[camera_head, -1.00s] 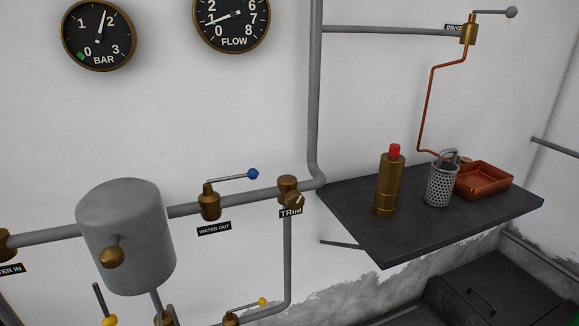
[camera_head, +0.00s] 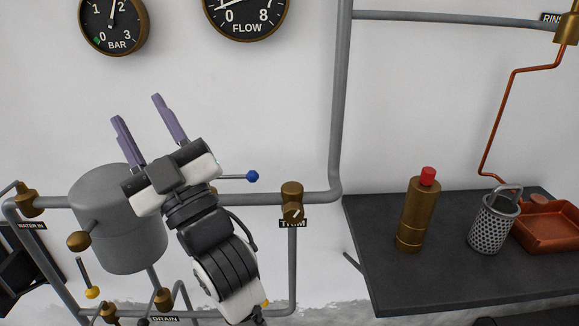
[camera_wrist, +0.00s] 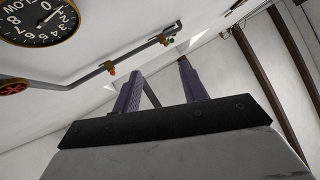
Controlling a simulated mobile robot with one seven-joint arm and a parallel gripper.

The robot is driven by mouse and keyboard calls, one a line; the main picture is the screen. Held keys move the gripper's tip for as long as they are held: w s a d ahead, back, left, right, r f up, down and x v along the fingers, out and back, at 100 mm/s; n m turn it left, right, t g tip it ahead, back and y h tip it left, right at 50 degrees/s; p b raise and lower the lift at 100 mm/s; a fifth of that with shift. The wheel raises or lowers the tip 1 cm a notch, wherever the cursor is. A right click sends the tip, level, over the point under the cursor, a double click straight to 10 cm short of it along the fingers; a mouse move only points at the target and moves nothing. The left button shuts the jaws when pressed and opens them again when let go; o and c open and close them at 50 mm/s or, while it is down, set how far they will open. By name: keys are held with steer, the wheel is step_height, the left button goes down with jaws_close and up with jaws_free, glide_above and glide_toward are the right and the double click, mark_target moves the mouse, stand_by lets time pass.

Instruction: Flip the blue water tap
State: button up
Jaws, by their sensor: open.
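The blue-knobbed water tap (camera_head: 252,176) sits on the grey pipe right of the grey tank (camera_head: 120,235). Its thin lever points right, roughly level, and ends in the blue ball. My arm hides the brass valve body and its label. My gripper (camera_head: 138,108) is up and to the left of the blue knob, in front of the wall and tank. Its two purple fingers point up and are spread apart, with nothing between them. The wrist view also shows the open gripper fingers (camera_wrist: 160,82), aimed at upper wall and ceiling; the blue tap is not seen there.
A brass TRIM valve (camera_head: 291,200) is just right of the blue knob. A dark shelf (camera_head: 400,285) at right holds a brass bottle (camera_head: 416,212), a perforated canister (camera_head: 493,224) and a copper tray (camera_head: 550,228). Gauges hang above. Wall between gripper and vertical pipe is clear.

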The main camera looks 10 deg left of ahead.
steer(key=w+d+f+h+p, duration=0.1)
steer(key=w+d+f+h, duration=0.35)
steer(key=w, duration=0.25)
steer(key=n+g+h+p, duration=0.2)
steer(key=n+g+h, duration=0.2)
steer(key=h, duration=0.3)
glide_toward(256, 178)
steer(key=p+x, duration=0.2)
steer(key=x, duration=0.9)
steer(key=shift+a+p, duration=0.1)
steer(key=shift+p, duration=0.2)
jaws_close()
